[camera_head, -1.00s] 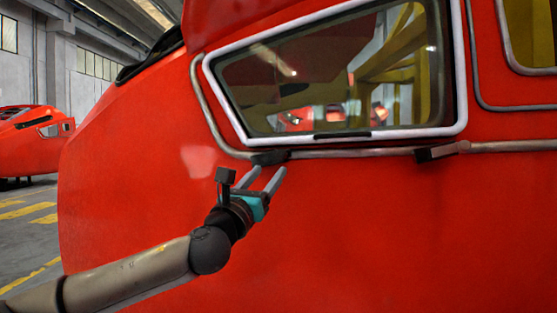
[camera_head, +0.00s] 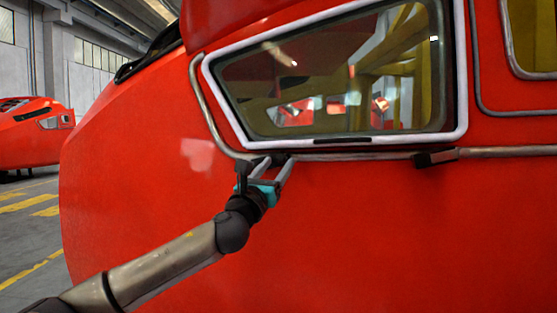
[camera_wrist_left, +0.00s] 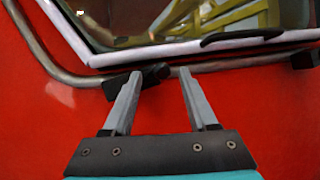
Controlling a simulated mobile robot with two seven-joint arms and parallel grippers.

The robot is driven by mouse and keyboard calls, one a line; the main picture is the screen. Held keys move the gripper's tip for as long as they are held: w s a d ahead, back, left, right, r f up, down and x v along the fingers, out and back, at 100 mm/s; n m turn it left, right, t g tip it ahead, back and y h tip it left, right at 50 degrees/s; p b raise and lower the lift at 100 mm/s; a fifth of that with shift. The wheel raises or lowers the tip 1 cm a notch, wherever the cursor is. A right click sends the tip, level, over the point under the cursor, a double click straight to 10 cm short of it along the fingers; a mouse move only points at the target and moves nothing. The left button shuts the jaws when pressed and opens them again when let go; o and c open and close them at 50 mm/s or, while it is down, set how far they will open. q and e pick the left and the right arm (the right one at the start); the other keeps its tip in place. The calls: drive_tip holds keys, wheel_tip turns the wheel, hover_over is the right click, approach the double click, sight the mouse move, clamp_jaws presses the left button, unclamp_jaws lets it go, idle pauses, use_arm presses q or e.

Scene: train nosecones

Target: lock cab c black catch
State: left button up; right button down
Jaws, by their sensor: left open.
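A black catch (camera_head: 279,158) sits on the grey rail under the left part of the cab window (camera_head: 330,85). In the left wrist view the catch (camera_wrist_left: 154,75) lies slightly tilted, its right end rising, partly behind the left finger. A second black catch (camera_head: 436,158) sits further right on the rail; part of it shows in the left wrist view (camera_wrist_left: 305,58). My left gripper (camera_head: 274,164) is open, its fingertips at the left catch. In the left wrist view the gripper (camera_wrist_left: 160,74) has its fingers spread, the catch's right end between the tips. I cannot tell whether they touch it.
The red cab wall (camera_head: 330,230) fills most of the head view, with clear surface below the rail. A black handle (camera_head: 343,140) sits on the white window frame above the rail. Another red cab (camera_head: 32,130) stands far left.

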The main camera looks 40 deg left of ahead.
use_arm(q)
drive_tip(key=shift+w+r, duration=0.2)
drive_tip(key=shift+w, duration=0.3)
drive_tip(key=shift+c, duration=0.4)
clamp_jaws()
